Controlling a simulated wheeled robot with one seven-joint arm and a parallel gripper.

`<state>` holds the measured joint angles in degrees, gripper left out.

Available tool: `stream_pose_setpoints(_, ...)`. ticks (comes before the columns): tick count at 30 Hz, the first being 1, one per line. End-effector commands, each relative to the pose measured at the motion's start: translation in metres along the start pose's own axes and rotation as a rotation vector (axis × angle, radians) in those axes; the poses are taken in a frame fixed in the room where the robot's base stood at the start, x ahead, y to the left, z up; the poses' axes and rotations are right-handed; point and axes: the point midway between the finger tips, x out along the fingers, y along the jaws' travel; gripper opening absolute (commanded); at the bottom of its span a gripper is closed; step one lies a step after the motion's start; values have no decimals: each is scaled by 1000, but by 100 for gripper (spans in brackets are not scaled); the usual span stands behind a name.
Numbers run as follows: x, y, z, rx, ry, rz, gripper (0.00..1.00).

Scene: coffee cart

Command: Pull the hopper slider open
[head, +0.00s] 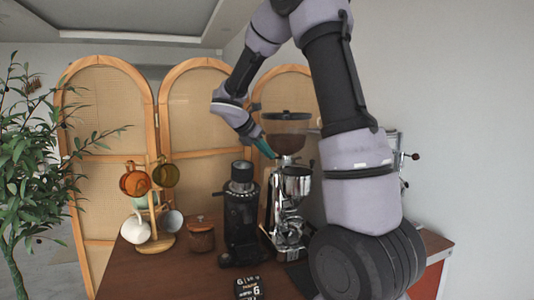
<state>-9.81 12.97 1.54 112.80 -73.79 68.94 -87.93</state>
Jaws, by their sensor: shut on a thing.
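The brown see-through hopper (287,124) sits upright on top of the chrome coffee grinder (292,188) at the middle of the cart top. My gripper (267,149), with teal fingers, reaches down from the upper left to the left side of the hopper's base. Its fingers are shut on the hopper slider there. The slider itself is hidden by the fingers and too small to make out, so I cannot tell how far it is drawn out.
A black grinder (241,215) stands close on the left. Further left are a lidded wooden jar (201,236) and a mug rack (155,240) with several mugs. A small black box (248,288) lies in front. My arm hides much of the right side.

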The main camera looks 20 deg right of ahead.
Motion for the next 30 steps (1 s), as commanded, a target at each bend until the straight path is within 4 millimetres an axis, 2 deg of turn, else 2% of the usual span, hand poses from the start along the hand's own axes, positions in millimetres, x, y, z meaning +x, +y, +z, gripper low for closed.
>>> stream_pose_setpoints(6, -16, 10, -15, -1, -1, 4, 0)
stream_pose_setpoints(14, -18, 11, -17, -1, 0, 5, 0)
stream_pose_setpoints(15, -18, 11, -17, -1, 0, 5, 26)
stream_pose_setpoints(17, -18, 11, -17, -1, 0, 5, 45)
stream_pose_setpoints(26, -18, 10, -17, 0, 0, 2, 45)
stream_pose_setpoints(30, -28, 11, -17, 1, -1, 4, 45)
